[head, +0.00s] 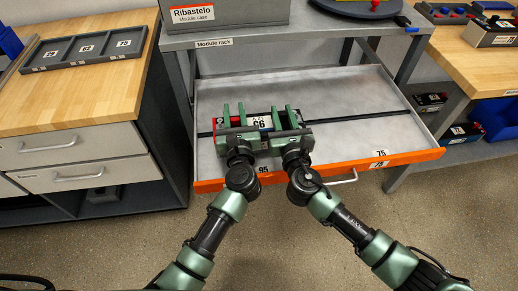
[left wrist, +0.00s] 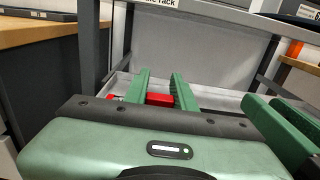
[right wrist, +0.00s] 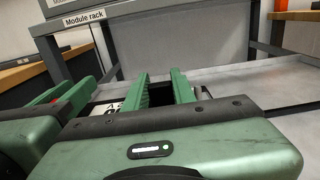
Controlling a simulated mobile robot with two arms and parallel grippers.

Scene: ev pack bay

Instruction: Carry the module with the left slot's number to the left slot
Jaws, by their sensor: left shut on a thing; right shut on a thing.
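The module (head: 260,122) carries a white label that seems to read 95, turned in the picture, and has a red end. It is in the open rack drawer (head: 340,90); I cannot tell whether it touches the floor. My left gripper (head: 234,111) is shut on its left part and my right gripper (head: 284,112) on its right part. Its red part shows in the left wrist view (left wrist: 159,99). A grey tray (head: 62,66) with three slots lies on the left bench. Its slots look empty. Their number labels are small; the leftmost (head: 51,54) is hard to read.
The drawer's orange front (head: 330,168) has labels 95 and 75. The rack shelf (head: 300,38) above holds a grey module case (head: 225,14). The right bench (head: 475,58) holds more modules, with others below. The drawer's right side is clear apart from a dark strip.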

